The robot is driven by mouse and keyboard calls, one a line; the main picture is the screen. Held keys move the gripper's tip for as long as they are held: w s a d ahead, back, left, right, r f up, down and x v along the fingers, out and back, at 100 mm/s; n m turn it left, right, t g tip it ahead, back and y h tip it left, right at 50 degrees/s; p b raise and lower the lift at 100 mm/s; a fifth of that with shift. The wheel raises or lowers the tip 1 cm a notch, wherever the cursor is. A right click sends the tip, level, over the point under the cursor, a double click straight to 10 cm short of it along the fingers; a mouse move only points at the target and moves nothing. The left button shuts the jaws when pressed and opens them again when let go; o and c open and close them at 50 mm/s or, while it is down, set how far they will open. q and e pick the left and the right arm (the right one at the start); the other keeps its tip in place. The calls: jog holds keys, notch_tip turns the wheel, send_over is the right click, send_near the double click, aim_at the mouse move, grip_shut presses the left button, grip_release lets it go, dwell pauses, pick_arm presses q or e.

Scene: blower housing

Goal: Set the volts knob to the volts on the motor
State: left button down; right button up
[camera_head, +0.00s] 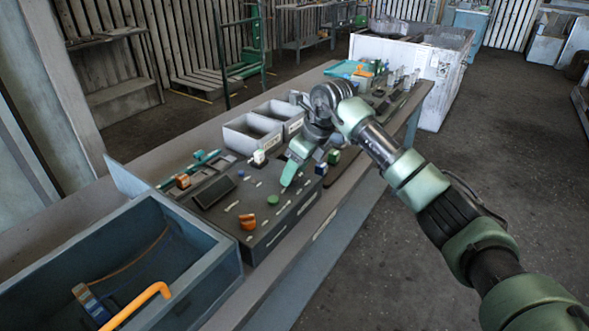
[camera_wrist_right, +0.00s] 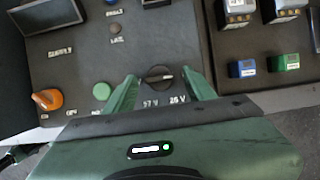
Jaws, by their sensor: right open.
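A black round knob (camera_wrist_right: 158,74) with a ridge across it sits on the dark control panel (camera_wrist_right: 70,60) in the right wrist view. Two voltage labels show just below it; the right one reads like 25 V, the left one is harder to read. My right gripper (camera_wrist_right: 160,78) is open, with its green fingers on either side of the knob; whether they touch it I cannot tell. In the head view, my right gripper (camera_head: 290,177) is over the panel (camera_head: 225,205) and hides the knob. I cannot pick out the motor. My left gripper is not in view.
An orange knob (camera_wrist_right: 47,98) and a green button (camera_wrist_right: 102,91) are left of the knob. Blue (camera_wrist_right: 242,68) and green (camera_wrist_right: 285,62) blocks lie to the right. A blue open box (camera_head: 215,270) stands at the near left, grey bins (camera_head: 240,142) behind the panel.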

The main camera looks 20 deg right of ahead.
jog(key=shift+w+a+f, duration=0.1)
jog(key=shift+f, duration=0.25)
grip_shut()
